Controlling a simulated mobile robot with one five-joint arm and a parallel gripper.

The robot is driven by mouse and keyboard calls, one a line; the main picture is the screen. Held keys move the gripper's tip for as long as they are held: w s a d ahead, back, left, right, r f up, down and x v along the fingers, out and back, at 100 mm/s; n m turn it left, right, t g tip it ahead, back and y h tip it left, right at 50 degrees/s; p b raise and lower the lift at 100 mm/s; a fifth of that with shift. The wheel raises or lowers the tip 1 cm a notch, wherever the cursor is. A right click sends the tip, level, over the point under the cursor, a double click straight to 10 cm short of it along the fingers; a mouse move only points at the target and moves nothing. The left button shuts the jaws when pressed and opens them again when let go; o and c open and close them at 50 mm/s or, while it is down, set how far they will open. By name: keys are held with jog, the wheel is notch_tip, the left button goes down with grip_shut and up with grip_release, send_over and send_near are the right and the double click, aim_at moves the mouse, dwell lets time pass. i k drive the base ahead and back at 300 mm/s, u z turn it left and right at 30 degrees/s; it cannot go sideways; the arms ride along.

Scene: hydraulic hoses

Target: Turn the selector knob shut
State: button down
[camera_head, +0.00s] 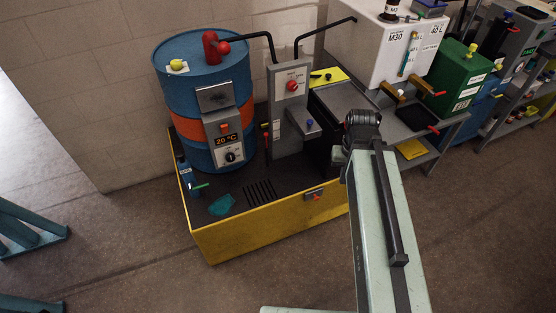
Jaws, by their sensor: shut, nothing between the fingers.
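A red selector knob (292,86) sits on the upper face of an upright grey panel with small printed labels. The labels are too small to read, so its setting is unclear. A second, black knob (231,156) is on a grey box with a "20 °C" display, on the front of the blue drum. My pale green arm rises from the bottom right and ends at a dark joint right of the panel, apart from both knobs in the picture. My gripper's fingers do not show; they seem hidden behind the arm.
The blue drum (180,91) with an orange band and the panel stand in a yellow-edged tray (262,229). A teal cloth (221,205) lies in it. A white tank (368,55) and a green container (459,80) stand right on a bench. Floor in front is clear.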

aim_at(293, 86)
jog(key=u, duration=2.95)
jog(key=k, duration=0.75)
jog(key=z, duration=0.9)
jog(key=i, duration=1)
jog(key=u, duration=0.1)
